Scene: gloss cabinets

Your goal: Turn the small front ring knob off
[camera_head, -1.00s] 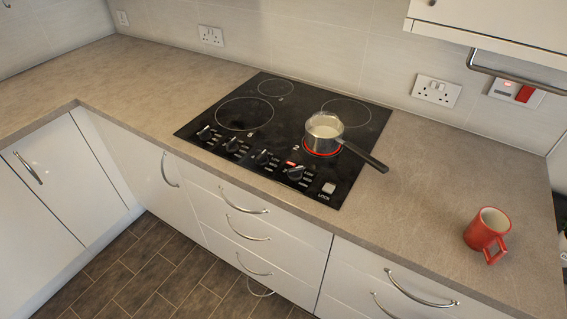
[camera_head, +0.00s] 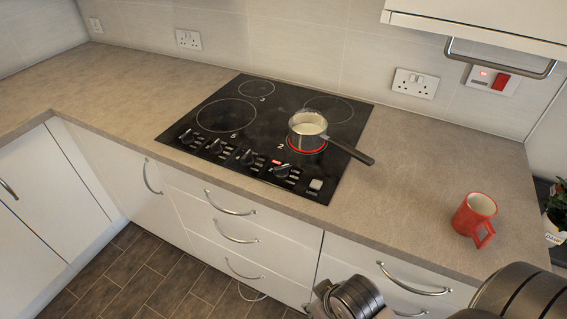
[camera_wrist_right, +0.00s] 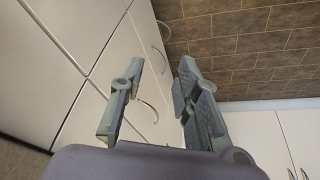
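The black hob (camera_head: 236,93) is set in the worktop. A row of dark knobs runs along its front. The right-hand knob (camera_head: 282,171) has a small red light beside it. The small front ring (camera_head: 294,147) glows red under a steel saucepan (camera_head: 305,129). My right gripper (camera_wrist_right: 157,76) is open and empty in the right wrist view, with cabinet fronts and floor beyond its fingers. In the head view its arm shows at the bottom edge, below and in front of the hob, well apart from the knobs. My left gripper is not in view.
The saucepan handle (camera_head: 350,151) points right over the hob edge. A red mug (camera_head: 474,214) stands on the worktop (camera_head: 400,185) at the right. Drawer handles (camera_head: 414,284) stick out from the cabinet fronts below. The worktop left of the hob is clear.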

